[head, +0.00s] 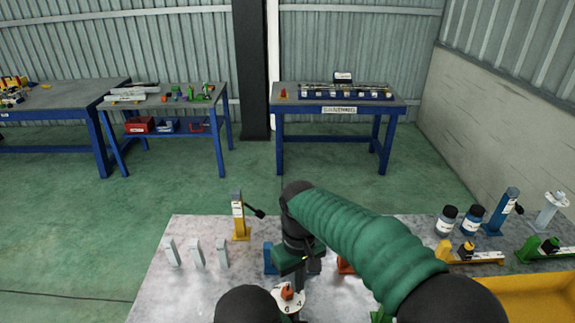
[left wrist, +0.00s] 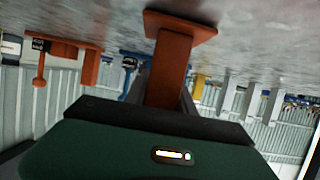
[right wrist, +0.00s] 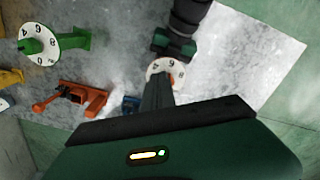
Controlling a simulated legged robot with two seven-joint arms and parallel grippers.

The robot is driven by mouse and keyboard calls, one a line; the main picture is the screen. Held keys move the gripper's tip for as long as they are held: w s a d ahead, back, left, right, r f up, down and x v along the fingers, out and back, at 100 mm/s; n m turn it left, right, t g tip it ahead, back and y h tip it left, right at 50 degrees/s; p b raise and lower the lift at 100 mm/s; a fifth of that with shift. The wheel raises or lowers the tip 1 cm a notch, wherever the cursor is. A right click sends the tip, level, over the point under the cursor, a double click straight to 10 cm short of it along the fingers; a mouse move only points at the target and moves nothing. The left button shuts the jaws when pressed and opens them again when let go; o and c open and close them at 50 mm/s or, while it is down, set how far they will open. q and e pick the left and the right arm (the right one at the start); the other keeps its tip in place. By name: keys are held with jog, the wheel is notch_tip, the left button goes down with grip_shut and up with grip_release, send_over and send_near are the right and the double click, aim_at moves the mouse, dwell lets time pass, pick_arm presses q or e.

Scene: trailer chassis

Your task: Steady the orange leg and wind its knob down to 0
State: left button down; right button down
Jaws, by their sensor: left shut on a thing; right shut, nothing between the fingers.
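The orange leg (left wrist: 172,70) stands on its square base, shown upside down in the left wrist view. My left gripper (left wrist: 166,100) is shut on its post. In the head view the leg's white numbered dial (head: 287,304) and orange knob (head: 287,293) show near the bottom; digits 6 and 4 face up. The dial (right wrist: 158,66) also shows in the right wrist view, partly covered by my right fingers. My right gripper (head: 299,283) is shut and empty, pointing down at the knob. I cannot tell whether it touches. My left gripper is mostly hidden in the head view.
A yellow leg (head: 240,215) and several pale grey posts (head: 197,252) stand at the bench's left. A blue part (head: 270,258) and another orange part (right wrist: 75,95) lie close by. A green leg (right wrist: 50,45) with a dial, bottles (head: 446,220) and a yellow bin (head: 545,295) are right.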

aim_at(292, 295)
pick_arm(q)
jog(key=shift+f, duration=0.15)
pick_arm(e)
jog(key=shift+a+f, duration=0.15)
jog(key=shift+f, duration=0.9)
jog(key=shift+a+f, duration=0.2)
jog(key=shift+f, duration=0.8)
jog(key=shift+a+f, duration=0.15)
jog(key=shift+f, duration=0.9)
pick_arm(q)
jog(key=shift+s, duration=0.1)
pick_arm(e)
jog(key=shift+w+d, duration=0.25)
jog(key=shift+w, duration=0.05)
jog(key=shift+r, duration=0.1)
